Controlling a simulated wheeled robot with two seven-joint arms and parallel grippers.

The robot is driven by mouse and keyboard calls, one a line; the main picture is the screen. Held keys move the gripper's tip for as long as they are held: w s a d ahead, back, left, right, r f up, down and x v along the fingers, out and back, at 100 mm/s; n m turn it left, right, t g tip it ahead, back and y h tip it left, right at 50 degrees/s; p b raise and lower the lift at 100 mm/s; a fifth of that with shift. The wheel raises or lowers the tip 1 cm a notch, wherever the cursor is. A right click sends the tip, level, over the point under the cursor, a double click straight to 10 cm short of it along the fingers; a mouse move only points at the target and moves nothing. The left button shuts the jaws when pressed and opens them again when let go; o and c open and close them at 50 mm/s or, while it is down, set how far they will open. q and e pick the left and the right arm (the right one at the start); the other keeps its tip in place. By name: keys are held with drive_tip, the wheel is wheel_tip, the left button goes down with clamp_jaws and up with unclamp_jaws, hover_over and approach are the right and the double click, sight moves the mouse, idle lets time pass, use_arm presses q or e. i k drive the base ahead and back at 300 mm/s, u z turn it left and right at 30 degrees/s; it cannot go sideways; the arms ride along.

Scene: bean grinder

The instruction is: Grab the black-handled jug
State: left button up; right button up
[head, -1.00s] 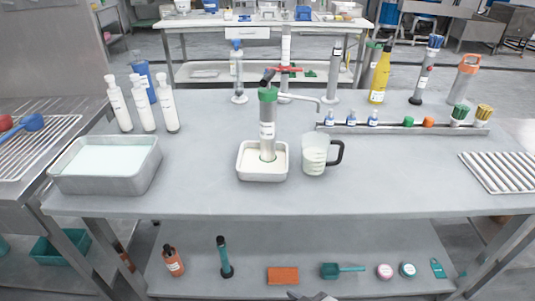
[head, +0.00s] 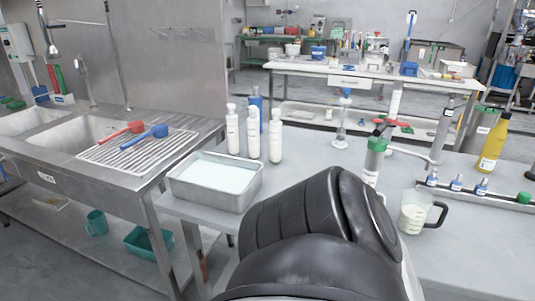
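The jug (head: 413,213) is clear with pale measuring marks and a black handle on its right side. It stands upright on the grey table, to the right of the green-capped grinder (head: 374,160). The grinder's lower part is hidden behind a large black part of my own arm, which fills the lower middle of the head view. Neither gripper's fingers can be seen, and nothing visible touches the jug.
A metal tray of pale liquid (head: 215,182) sits at the table's left end, with white bottles (head: 275,135) behind it. A rack of small bottles (head: 456,183) and a yellow bottle (head: 493,142) stand behind the jug. A sink counter (head: 62,168) is at left.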

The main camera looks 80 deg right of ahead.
sight(416, 205)
drive_tip(key=u, duration=0.25)
drive_tip(key=k, duration=1.3)
drive_tip(key=z, duration=1.6)
